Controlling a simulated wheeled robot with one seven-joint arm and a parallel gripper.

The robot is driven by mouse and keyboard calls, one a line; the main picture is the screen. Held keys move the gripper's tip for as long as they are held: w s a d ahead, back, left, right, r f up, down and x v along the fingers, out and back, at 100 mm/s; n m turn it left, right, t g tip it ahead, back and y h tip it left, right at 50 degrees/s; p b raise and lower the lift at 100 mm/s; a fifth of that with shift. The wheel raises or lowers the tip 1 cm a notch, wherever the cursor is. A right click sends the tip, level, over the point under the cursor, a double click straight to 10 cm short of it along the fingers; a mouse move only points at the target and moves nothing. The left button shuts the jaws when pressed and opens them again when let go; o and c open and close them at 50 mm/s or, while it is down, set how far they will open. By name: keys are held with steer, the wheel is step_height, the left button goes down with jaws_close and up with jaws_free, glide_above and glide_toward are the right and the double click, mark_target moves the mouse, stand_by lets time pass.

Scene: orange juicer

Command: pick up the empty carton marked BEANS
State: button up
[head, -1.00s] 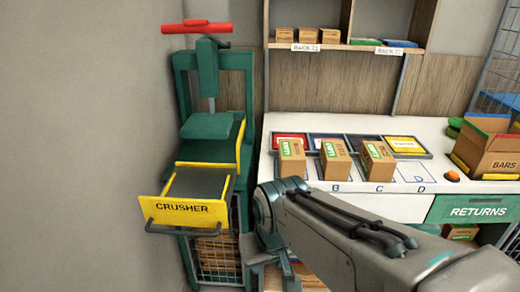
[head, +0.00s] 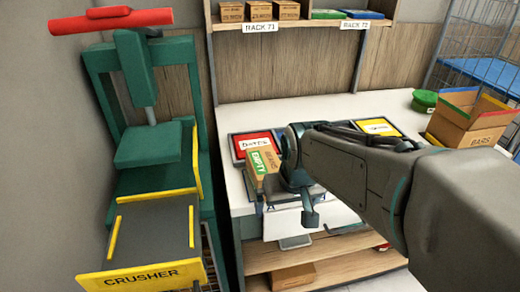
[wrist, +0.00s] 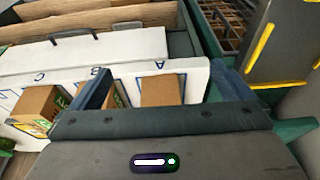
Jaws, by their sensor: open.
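A brown carton with a green EMPTY label (head: 262,163) stands on the white counter in the head view; its side print is too small to read surely. In the wrist view, a carton (wrist: 160,90) by the letter A shows between the two fingers of my gripper (wrist: 160,74). The fingers are open and apart; I cannot tell how far above the carton they are. Two more cartons show left in the wrist view, one (wrist: 118,97) partly behind a finger and one (wrist: 40,104) near C. In the head view my arm hides these two.
The green crusher (head: 148,150) with its yellow-edged tray (head: 150,235) stands at the left. An open box marked BARS (head: 470,125) is on the right. A rack with small boxes (head: 260,11) is above the counter. A red panel (head: 252,142) lies behind the carton.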

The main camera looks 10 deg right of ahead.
steer(key=w+d+r+t+p, duration=0.1)
steer(key=w+r+p, duration=0.1)
steer(key=w, duration=0.6)
steer(key=w+r+p, duration=0.2)
steer(key=w, duration=0.7)
steer(key=p, duration=0.1)
glide_toward(264, 168)
steer(key=shift+s+a+f+p, duration=0.15)
steer(key=shift+f+p, duration=0.1)
steer(key=shift+f, duration=0.45)
steer(key=shift+s+a+f+p, duration=0.1)
steer(key=shift+a+f+p, duration=0.1)
steer(key=shift+f, duration=0.5)
steer(key=shift+s+a+f+p, duration=0.15)
steer(key=shift+f+p, duration=0.1)
steer(key=shift+f, duration=0.45)
steer(key=shift+w+f+n, duration=0.3)
steer(key=shift+w+f, duration=0.1)
steer(key=shift+f, duration=0.2)
steer(key=shift+f+b, duration=0.3)
steer(key=shift+b, duration=0.1)
steer(key=c, duration=1)
